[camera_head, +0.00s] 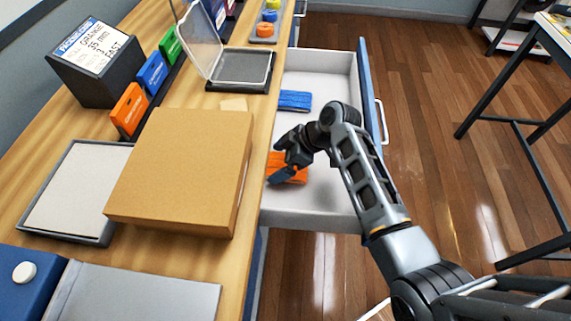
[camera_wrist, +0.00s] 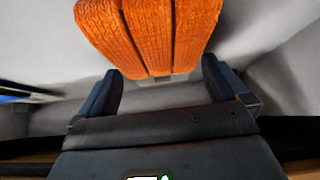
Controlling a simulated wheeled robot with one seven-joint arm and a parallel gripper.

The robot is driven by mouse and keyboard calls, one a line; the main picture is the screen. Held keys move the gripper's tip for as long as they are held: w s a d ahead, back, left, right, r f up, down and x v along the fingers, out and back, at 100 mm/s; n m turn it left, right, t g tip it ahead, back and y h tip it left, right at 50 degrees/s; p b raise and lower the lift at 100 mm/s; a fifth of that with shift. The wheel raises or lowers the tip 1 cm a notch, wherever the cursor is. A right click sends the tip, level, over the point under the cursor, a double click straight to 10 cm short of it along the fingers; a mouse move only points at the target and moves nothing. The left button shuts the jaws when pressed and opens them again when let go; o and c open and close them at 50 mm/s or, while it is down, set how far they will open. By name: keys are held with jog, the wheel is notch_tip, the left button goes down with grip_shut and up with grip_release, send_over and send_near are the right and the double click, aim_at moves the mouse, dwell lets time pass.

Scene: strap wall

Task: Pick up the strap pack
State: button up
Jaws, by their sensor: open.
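An orange strap pack (camera_head: 299,177) lies in the open drawer near its front-left part, partly hidden by my gripper (camera_head: 281,168) in the head view. In the wrist view the orange pack (camera_wrist: 152,35) shows ribbed strap sections at the top centre, beyond and between the fingers. My gripper (camera_wrist: 160,68) is open there, with one dark finger on each side and nothing clearly held. Whether the fingers touch the pack cannot be told. A blue strap pack (camera_head: 294,100) lies farther back in the same drawer.
The white drawer (camera_head: 318,212) stands pulled out beside the wooden counter (camera_head: 240,268). A cardboard box (camera_head: 185,160) sits near the counter edge. Behind it are an open clear-lidded case (camera_head: 240,68), coloured packs and a sign (camera_head: 92,48) reading orange, 35 mm.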

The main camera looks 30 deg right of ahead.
aim_at(279, 163)
jog(key=shift+w+a+f, duration=0.15)
jog(key=shift+a+f, duration=0.05)
jog(key=shift+f, duration=0.05)
jog(key=shift+c, duration=0.3)
jog(key=c, duration=0.7)
jog(key=shift+r, duration=0.1)
jog(key=shift+r, duration=0.45)
notch_tip(279, 163, up, 2)
jog(key=shift+r, duration=0.25)
jog(key=s+d+r+b, duration=0.2)
jog(key=s+d+r, duration=0.2)
jog(key=d+r, duration=0.3)
jog(key=d, duration=0.4)
jog(key=shift+s+r, duration=0.2)
jog(key=shift+r, duration=0.05)
